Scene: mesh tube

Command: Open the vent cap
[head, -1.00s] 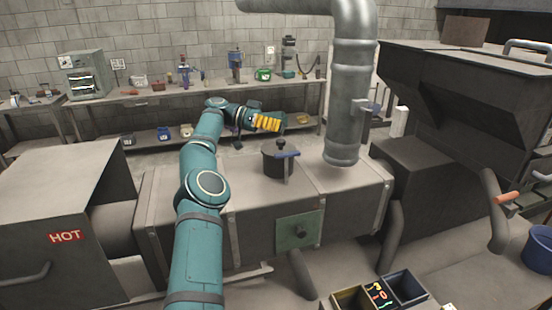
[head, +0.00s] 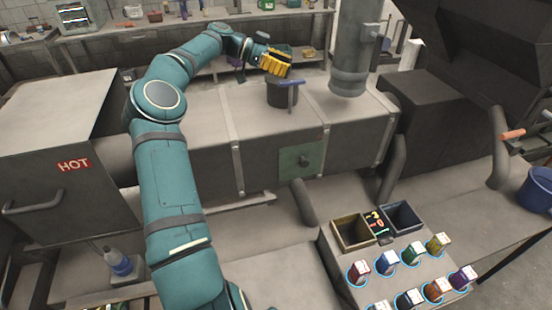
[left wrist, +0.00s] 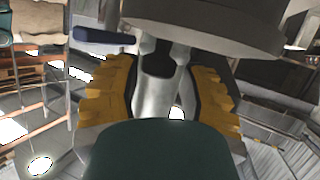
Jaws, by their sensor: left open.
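The vent cap, a dark round lid (head: 283,82), sits on a short dark cylinder on the grey duct. A blue handle (head: 290,86) sticks out at its front right. My left gripper (head: 277,65), with yellow fingers, is open at the top of the cap. It hides the cap's knob in the head view. In the left wrist view the open fingers (left wrist: 180,95) stand on either side of a grey piece that I cannot identify. The cap's broad grey disc (left wrist: 215,25) and the blue handle (left wrist: 103,35) show above them. I cannot tell whether the fingers touch the cap.
A thick metal pipe (head: 350,60) rises just right of the cap. A green plate (head: 300,160) is on the duct's front. A box marked HOT (head: 75,130) stands left. Several coloured canisters and open bins (head: 352,232) are at the lower right.

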